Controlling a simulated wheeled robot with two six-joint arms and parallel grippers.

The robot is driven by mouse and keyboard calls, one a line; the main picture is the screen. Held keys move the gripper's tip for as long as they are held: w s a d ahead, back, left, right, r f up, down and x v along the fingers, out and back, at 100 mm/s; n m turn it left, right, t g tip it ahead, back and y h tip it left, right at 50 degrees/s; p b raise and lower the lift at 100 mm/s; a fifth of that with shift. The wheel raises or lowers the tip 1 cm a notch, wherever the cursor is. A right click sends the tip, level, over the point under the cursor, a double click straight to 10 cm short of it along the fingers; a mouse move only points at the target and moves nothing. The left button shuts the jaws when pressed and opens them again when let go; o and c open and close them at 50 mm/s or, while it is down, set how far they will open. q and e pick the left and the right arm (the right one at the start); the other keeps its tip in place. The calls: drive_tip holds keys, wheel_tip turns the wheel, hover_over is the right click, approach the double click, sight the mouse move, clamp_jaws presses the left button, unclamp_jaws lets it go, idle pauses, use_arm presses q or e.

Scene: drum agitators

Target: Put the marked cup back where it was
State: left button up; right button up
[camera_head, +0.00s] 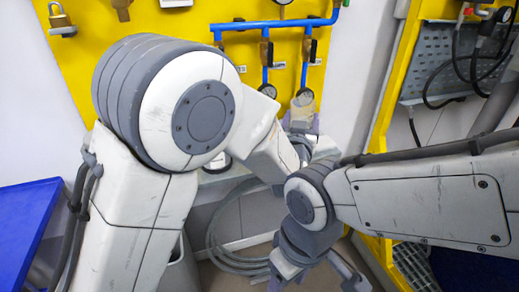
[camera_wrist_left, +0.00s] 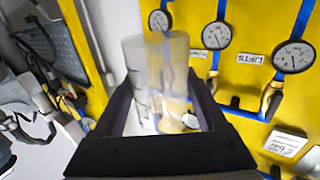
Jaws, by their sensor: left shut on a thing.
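A clear, see-through cup (camera_wrist_left: 158,75) stands between the fingers of my left gripper (camera_wrist_left: 160,118) in the left wrist view. Faint dark marks show on its left side. The left gripper is shut on it. In the head view the cup (camera_head: 302,108) shows small, in front of the yellow board, with the left gripper (camera_head: 301,124) around its lower part. My left arm hides much of the area below it. My right gripper (camera_head: 318,272) is low at the bottom of the head view, with its fingers apart and nothing seen between them.
A yellow board (camera_head: 235,12) carries blue pipes (camera_head: 262,25), valves and round gauges (camera_wrist_left: 215,36) close behind the cup. A grey coiled hose (camera_head: 222,258) lies below. A blue surface (camera_head: 25,225) is at the left. A yellow frame with black hoses stands at the right.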

use_arm(q)
drive_tip(key=w+a+f, duration=0.1)
drive_tip(key=a+f, duration=0.1)
drive_tip(key=a, duration=0.1)
drive_tip(key=w+a+f, duration=0.2)
drive_tip(key=a, duration=0.2)
drive_tip(key=w+a+f, duration=0.1)
drive_tip(key=a+f, duration=0.1)
drive_tip(key=a, duration=0.1)
drive_tip(key=shift+w+a+f, duration=0.25)
drive_tip(key=shift+a+f, duration=0.1)
drive_tip(key=shift+f, duration=0.05)
wheel_tip(320, 180, down, 4)
drive_tip(key=shift+f, duration=0.1)
drive_tip(key=o, duration=1.5)
drive_tip(key=shift+b, duration=0.3)
